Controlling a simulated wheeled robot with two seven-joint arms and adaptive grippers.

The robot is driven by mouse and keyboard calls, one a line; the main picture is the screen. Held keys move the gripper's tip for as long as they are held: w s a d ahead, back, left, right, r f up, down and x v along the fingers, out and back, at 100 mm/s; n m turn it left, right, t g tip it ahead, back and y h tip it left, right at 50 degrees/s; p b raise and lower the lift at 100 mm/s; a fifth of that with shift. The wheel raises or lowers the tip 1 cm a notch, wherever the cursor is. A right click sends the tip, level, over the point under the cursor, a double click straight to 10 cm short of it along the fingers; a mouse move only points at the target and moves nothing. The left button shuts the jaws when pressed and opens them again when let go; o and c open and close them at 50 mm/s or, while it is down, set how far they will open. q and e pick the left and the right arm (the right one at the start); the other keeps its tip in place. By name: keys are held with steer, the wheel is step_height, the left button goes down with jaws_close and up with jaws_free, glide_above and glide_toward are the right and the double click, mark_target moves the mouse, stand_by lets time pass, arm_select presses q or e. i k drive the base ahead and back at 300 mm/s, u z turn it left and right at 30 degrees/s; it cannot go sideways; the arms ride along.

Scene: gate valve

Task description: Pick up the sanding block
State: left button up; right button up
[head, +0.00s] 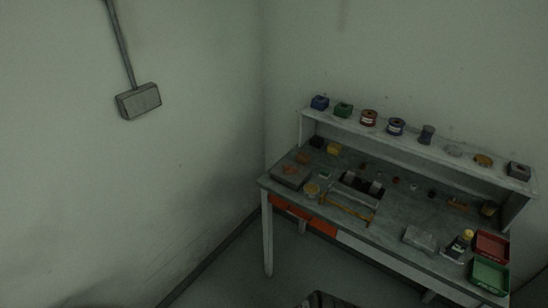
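I cannot tell for sure which item is the sanding block; the view is dim and the items are small. Block-like items lie on the workbench (395,215) in the corner: a small orange-brown piece (303,158) at the back left, and a yellow piece (334,149) beside it. A dark grey block (519,170) sits at the right end of the raised shelf (440,150). Neither of my grippers is in view.
Blue and green boxes and several spools line the shelf. A grey case (420,239), a bottle (460,241), a red bin (491,246) and a green bin (490,274) crowd the front right. A wall box (139,101) hangs left. Floor left of the bench is clear.

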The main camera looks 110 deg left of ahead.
mark_target(303, 159)
steer(key=u, duration=2.9)
steer(key=k, duration=0.6)
steer(key=u, duration=0.2)
steer(key=i, duration=0.65)
steer(key=u, duration=0.7)
steer(key=i, duration=0.8)
steer(key=z, duration=0.85)
steer(key=i, duration=0.6)
steer(key=z, duration=0.65)
